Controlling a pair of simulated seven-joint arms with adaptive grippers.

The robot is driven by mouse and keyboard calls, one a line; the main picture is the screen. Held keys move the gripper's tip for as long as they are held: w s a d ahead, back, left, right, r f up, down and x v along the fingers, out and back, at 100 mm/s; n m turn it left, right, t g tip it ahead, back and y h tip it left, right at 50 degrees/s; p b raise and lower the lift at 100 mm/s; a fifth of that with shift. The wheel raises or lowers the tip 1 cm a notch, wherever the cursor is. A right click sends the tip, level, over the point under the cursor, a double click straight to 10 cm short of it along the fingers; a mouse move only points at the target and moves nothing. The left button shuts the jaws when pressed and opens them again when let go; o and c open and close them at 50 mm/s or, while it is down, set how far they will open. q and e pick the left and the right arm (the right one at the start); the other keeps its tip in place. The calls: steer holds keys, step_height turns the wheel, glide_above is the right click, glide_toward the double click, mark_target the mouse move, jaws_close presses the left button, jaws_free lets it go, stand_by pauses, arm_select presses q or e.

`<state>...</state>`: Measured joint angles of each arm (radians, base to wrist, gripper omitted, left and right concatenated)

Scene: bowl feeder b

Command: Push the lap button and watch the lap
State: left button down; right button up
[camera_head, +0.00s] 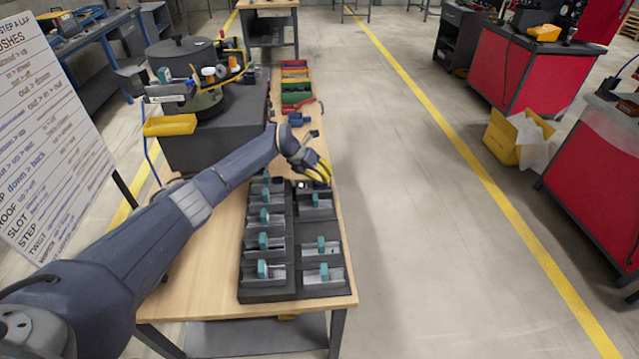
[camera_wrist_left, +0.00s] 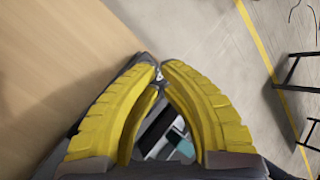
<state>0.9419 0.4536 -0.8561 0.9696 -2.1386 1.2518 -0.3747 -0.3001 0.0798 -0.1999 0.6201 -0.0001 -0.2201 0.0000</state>
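My left gripper (camera_head: 322,172), with ribbed yellow fingers, is over the far right end of a dark tray (camera_head: 268,296) on the wooden table. Its fingertips come together in the left wrist view (camera_wrist_left: 160,68), with nothing clearly held between them. The tray has two columns of grey nests with teal pieces, such as one teal piece (camera_head: 263,268) at the front left. A teal piece (camera_wrist_left: 185,145) also shows between the fingers in the wrist view. I cannot make out a lap button. A bowl feeder (camera_head: 182,52) stands on a dark block at the back left. My right gripper is not in view.
Colored bins (camera_head: 296,86) and a small blue object (camera_head: 296,118) lie farther back on the table (camera_head: 215,262). A sign board (camera_head: 45,130) with step words stands at left.

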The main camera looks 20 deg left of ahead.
arm_select(q)
steer(key=shift+r, duration=0.8)
steer(key=shift+r, duration=0.1)
steer(key=shift+r, duration=2.45)
